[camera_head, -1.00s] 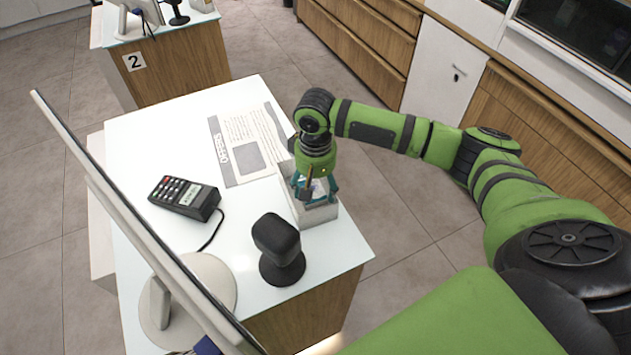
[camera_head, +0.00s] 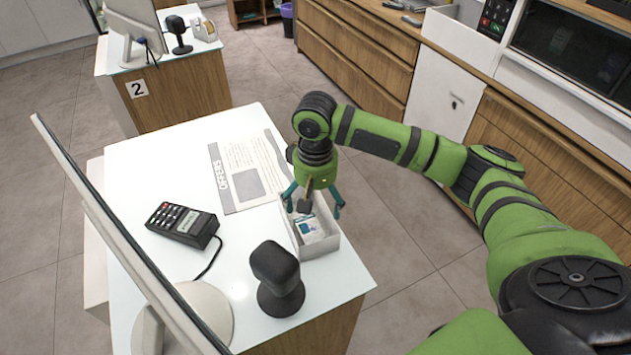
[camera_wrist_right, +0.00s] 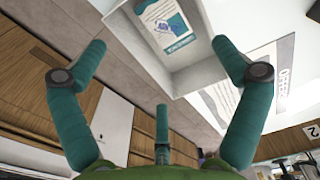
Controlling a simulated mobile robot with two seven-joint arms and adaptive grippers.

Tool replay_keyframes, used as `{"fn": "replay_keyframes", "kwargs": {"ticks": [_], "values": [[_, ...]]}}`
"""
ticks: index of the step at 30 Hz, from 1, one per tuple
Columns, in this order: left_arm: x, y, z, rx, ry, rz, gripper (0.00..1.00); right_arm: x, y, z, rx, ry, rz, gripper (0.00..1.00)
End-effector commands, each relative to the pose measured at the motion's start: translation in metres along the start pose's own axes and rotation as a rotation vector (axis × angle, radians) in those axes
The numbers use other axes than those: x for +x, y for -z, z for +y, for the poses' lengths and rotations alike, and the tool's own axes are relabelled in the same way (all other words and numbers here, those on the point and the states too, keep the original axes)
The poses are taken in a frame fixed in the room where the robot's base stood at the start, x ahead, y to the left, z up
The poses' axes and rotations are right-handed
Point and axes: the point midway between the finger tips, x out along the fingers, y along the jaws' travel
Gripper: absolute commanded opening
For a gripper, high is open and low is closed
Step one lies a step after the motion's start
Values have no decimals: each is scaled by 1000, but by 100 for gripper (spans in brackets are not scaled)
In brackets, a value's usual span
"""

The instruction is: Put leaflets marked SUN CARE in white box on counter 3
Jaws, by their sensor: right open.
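A white box (camera_head: 323,244) stands on the near counter (camera_head: 130,130) at its right edge. A leaflet (camera_head: 309,229) with a blue band lies inside it; its print is too small to read. My right gripper (camera_head: 312,208) is open, just above the box, with its fingers apart and nothing between them. In the right wrist view the box (camera_wrist_right: 215,18) is at the top with the leaflet (camera_wrist_right: 166,25) in it, beyond the open fingers. My left gripper is not in view.
An OFFERS sheet (camera_head: 240,170) lies behind the box. A card terminal (camera_head: 184,223), a black scanner (camera_head: 277,278) and a monitor (camera_head: 110,215) stand on the same counter. Counter 2 (camera_head: 180,88) is behind. Grey floor lies to the right.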

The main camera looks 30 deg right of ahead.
Motion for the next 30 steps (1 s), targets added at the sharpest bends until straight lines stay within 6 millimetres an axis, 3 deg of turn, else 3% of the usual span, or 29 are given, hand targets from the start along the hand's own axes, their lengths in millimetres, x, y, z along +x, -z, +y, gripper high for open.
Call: {"fn": "replay_keyframes", "kwargs": {"ticks": [6, 12, 30], "values": [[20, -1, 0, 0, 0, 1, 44, -46, 1, 0, 0, 1, 5, 97], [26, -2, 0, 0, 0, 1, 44, -74, 0, 0, 0, 0, 1, 97], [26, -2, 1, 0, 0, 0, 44, -82, 0, 0, 0, 0, 0, 97]]}}
